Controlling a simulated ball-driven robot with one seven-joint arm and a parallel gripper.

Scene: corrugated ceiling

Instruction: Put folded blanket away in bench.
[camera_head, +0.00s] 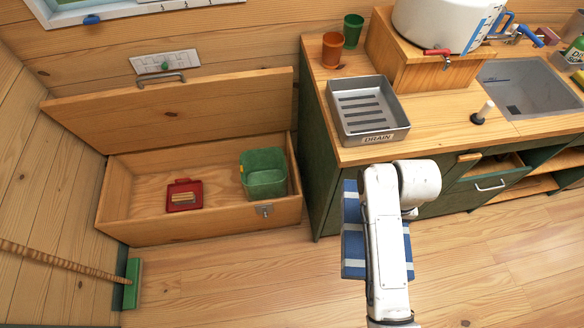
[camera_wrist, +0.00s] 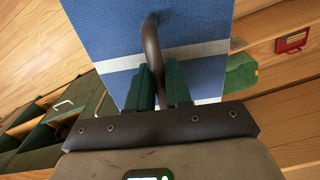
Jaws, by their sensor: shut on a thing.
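The folded blanket (camera_head: 353,232) is blue with white stripes and hangs behind my arm in the head view, partly hidden by it. In the wrist view the blanket (camera_wrist: 105,35) fills the upper middle and has a brown loop handle (camera_wrist: 151,45). My gripper (camera_wrist: 163,88) is shut on this handle, with a green finger on each side. The gripper itself is hidden by my arm in the head view. The wooden bench (camera_head: 205,229) stands at the left with its lid (camera_head: 185,108) raised. The blanket is outside it, to the right.
Inside the bench are a red dustpan-like item (camera_head: 184,203) and a green bin (camera_head: 264,182) at the right end. A counter with a grey drain tray (camera_head: 350,134) stands right of the bench. A green broom head (camera_head: 132,283) is at the lower left. Floor before the bench is clear.

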